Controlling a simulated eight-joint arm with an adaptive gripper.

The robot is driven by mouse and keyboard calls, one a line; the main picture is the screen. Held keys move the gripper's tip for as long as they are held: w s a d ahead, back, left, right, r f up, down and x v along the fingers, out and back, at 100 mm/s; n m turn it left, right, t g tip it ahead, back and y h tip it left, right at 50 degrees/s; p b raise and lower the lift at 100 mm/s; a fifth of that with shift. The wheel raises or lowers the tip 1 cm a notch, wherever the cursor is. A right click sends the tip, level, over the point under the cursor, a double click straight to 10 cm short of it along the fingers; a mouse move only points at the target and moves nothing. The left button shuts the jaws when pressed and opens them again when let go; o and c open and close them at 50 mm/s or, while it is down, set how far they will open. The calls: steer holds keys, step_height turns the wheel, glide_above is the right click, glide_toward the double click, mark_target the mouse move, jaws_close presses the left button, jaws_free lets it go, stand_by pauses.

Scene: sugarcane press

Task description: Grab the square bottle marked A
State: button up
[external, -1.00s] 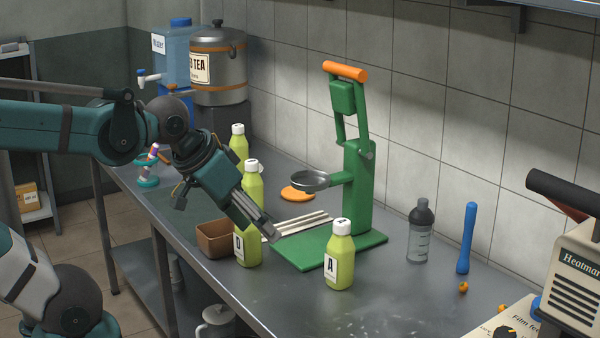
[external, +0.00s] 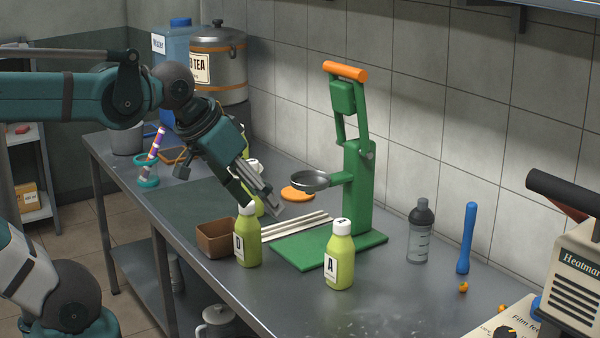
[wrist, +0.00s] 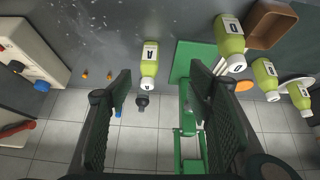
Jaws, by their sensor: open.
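The square bottle marked A (external: 339,258) is yellow-green with a white cap and stands upright on the metal counter, in front of the green press base. It also shows in the wrist view (wrist: 149,66), between and beyond the two fingers. My gripper (external: 275,208) is open and empty, above the counter to the left of bottle A and apart from it. In the wrist view my gripper (wrist: 163,115) has its fingers spread wide. A similar bottle marked D (external: 248,238) stands below my gripper, to the left of A.
The green press (external: 358,190) stands behind bottle A. A brown box (external: 215,239) is left of bottle D. More yellow-green bottles stand behind my gripper, partly hidden. A grey shaker (external: 420,233) and blue stick (external: 466,238) stand right. The counter right of bottle A is mostly clear.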

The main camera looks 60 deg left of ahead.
steer(key=w+r+n+g+p, duration=0.1)
steer(key=w+r+n+p, duration=0.1)
steer(key=w+n+p, duration=0.15)
steer(key=n+g+p, duration=0.6)
steer(key=n+p, duration=0.4)
steer(key=n, duration=0.4)
glide_above(342, 239)
steer(key=w+a, duration=0.1)
steer(key=a, duration=0.1)
steer(key=shift+d+f, duration=0.25)
steer(key=shift+f, duration=0.9)
step_height(342, 239, down, 14)
steer(key=shift+r+b, duration=0.1)
steer(key=shift+b, duration=0.2)
steer(key=shift+f, duration=1.25)
